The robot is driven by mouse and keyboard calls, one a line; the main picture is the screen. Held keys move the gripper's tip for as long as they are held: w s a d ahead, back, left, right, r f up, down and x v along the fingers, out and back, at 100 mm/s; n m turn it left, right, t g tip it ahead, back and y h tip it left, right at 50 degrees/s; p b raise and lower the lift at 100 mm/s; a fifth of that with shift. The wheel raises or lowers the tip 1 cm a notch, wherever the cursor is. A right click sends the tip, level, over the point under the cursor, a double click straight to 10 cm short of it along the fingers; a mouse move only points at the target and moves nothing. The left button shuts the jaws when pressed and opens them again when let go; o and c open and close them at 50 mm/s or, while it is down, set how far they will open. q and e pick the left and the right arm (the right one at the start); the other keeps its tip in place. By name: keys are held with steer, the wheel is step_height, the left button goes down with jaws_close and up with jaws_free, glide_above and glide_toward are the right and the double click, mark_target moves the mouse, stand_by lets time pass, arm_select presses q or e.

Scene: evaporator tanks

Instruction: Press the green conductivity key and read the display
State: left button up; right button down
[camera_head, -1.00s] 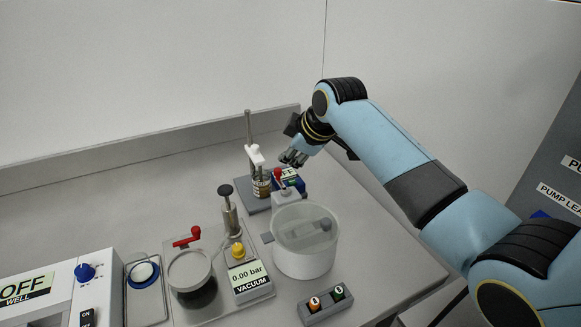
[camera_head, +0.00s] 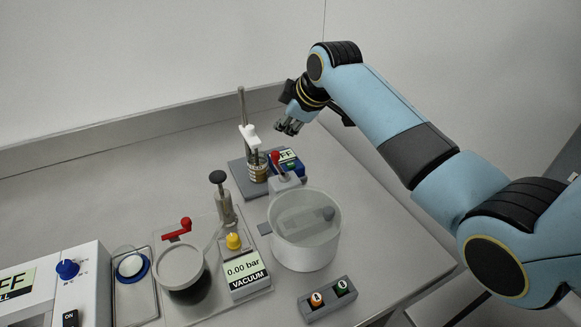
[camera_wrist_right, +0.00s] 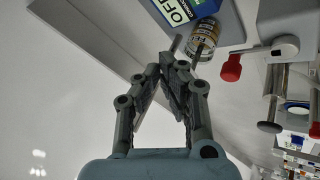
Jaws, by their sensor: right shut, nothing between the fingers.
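A small jar (camera_head: 258,172) with a probe on a stand is beside the meter; the jar (camera_wrist_right: 203,42) also shows near my fingertips in the wrist view. My right gripper (camera_head: 289,127) is shut and empty, above and behind the meter, apart from it. My left gripper is out of view.
A clear-lidded white vessel (camera_head: 306,255) and a red-tipped lever (camera_head: 276,157) stand in front of the meter. A box with orange and green buttons (camera_head: 328,299) is at the front. The vacuum unit (camera_head: 245,272) reads 0.00 bar. Back-left bench is clear.

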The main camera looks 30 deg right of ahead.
steer(key=b, duration=0.6)
glide_above(287, 165)
step_height(287, 165, down, 7)
steer(key=shift+w+r, duration=0.1)
steer(key=shift+r, duration=0.05)
steer(key=shift+f, duration=0.45)
steer(key=shift+f, duration=0.15)
stand_by(0.4)
steer(key=shift+f, duration=0.25)
